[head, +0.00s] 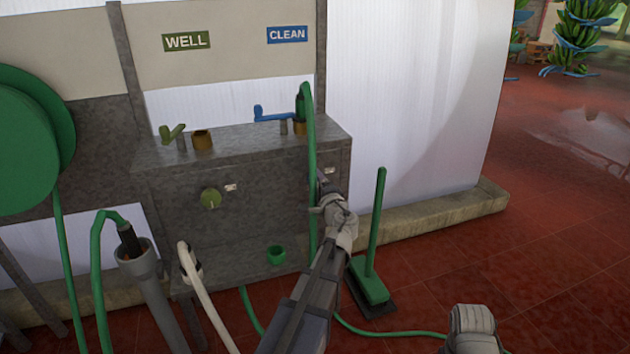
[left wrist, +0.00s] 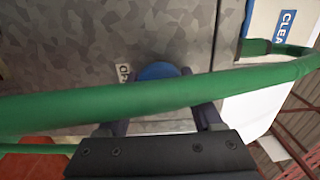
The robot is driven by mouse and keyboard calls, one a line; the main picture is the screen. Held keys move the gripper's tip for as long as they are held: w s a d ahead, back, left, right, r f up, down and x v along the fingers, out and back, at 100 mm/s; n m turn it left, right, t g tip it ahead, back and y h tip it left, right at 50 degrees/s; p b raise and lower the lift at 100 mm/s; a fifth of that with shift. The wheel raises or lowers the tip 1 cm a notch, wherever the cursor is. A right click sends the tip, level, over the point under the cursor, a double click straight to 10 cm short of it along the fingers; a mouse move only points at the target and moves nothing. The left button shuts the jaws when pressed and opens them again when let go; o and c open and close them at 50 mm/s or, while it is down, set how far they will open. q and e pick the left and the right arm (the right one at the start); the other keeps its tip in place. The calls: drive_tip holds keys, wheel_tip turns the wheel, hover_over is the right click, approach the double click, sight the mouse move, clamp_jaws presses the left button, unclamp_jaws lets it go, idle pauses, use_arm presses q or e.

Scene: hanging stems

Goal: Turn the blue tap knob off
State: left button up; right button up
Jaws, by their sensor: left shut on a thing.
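The blue tap knob (left wrist: 158,70) shows in the left wrist view as a round blue disc on the grey panel, its lower part hidden by a green hose. My left gripper (head: 323,182) is at the right part of the panel front, with its fingers either side of the knob and shut on it. In the head view the gripper and the hose hide the knob. The green hose (head: 311,140) hangs down in front of the panel and crosses close before the wrist camera. Part of my right arm shows at the lower right, but no right fingers are seen.
A blue lever (head: 270,114) and a green lever (head: 173,131) stand on the ledge under CLEAN (head: 287,34) and WELL (head: 186,40) signs. A green knob (head: 211,198) is on the panel. A green broom (head: 374,240) stands right of my left arm.

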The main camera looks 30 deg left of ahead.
idle(0.4)
use_arm(q)
drive_tip(key=o, duration=1.3)
drive_tip(key=shift+o, duration=0.2)
drive_tip(key=v, duration=0.7)
drive_tip(key=shift+s+d, duration=0.25)
drive_tip(key=shift+d, duration=0.05)
drive_tip(key=shift+x, duration=3.9)
